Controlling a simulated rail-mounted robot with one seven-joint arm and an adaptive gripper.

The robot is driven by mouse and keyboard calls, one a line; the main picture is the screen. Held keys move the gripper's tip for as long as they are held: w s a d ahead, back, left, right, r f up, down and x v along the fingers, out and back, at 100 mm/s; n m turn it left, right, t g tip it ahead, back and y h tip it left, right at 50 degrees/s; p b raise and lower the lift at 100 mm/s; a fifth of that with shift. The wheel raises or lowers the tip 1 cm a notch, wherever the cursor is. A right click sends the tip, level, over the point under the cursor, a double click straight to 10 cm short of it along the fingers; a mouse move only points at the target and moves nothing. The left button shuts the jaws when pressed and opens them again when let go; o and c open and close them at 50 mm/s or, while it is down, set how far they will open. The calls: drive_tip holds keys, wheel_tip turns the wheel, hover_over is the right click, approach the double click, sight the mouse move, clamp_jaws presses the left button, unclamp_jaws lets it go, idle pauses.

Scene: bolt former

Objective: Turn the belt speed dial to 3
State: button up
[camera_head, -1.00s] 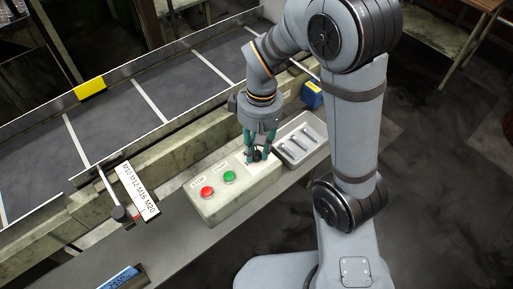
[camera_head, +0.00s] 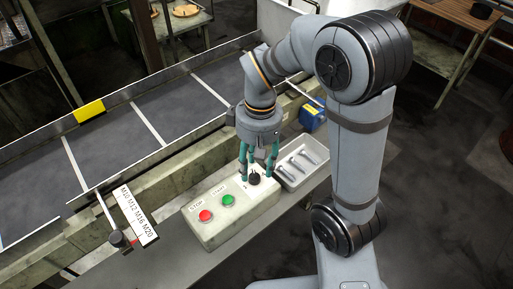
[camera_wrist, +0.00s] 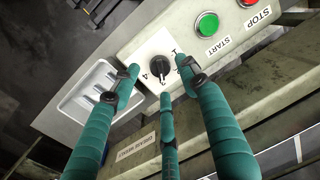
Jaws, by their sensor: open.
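The black belt speed dial (camera_head: 254,178) sits on a white plate at the right end of the pale control box (camera_head: 232,222). In the wrist view the dial (camera_wrist: 159,69) shows a white mark on its lower side, with a "4" beside it at lower left and a "1" at upper right. Other numbers are hidden by my fingers. My gripper (camera_head: 258,173) has teal fingers and is open, pointing down over the dial. In the wrist view the fingertips of my gripper (camera_wrist: 159,76) stand spread around the dial, apparently clear of it.
A red STOP button (camera_head: 206,216) and a green START button (camera_head: 228,201) sit left of the dial. A tray (camera_head: 303,160) with metal bolts lies close on the right. A lever with a size scale (camera_head: 139,215) is at left, beside the conveyor (camera_head: 110,135).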

sight(255, 174)
wheel_tip(255, 174, up, 9)
drive_tip(key=shift+w+d, duration=0.15)
drive_tip(key=shift+d, duration=0.1)
drive_tip(key=shift+f, duration=0.1)
idle(0.3)
drive_tip(key=f, duration=1.2)
drive_tip(key=shift+s+a, duration=0.25)
drive_tip(key=shift+a, duration=0.1)
drive_tip(key=shift+r, duration=0.15)
